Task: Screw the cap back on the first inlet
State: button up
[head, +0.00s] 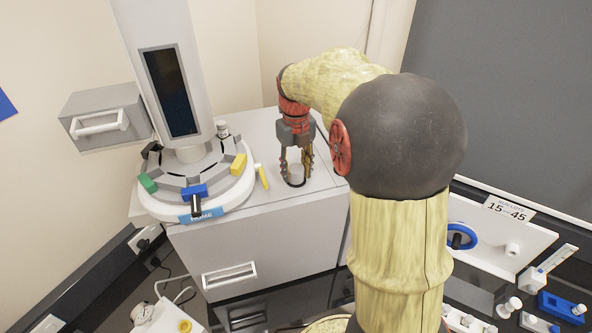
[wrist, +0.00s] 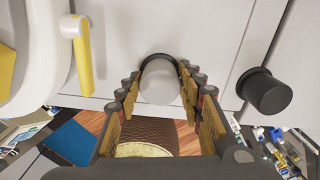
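A pale grey round piece with a black rim (wrist: 160,82) is on the grey cabinet top, at the centre of the wrist view. It also shows in the head view (head: 296,171). I cannot tell for certain whether it is the bare inlet or a part of it. My gripper (wrist: 160,78) points down at it, its fingers spread to either side; the gripper also shows in the head view (head: 296,170). No cap is clearly visible between the fingers, and contact with the rim cannot be told. A black cylindrical cap (wrist: 266,92) stands to the right; my arm hides that area in the head view.
A round carousel (head: 160,203) with coloured clips and a grey column stands left of my gripper. A yellow handle (wrist: 83,62) lies between them. The grey cabinet (head: 270,245) has bare top around the rim. A blue handwheel (head: 461,236) is at the right.

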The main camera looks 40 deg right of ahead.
jog(key=o, duration=0.4)
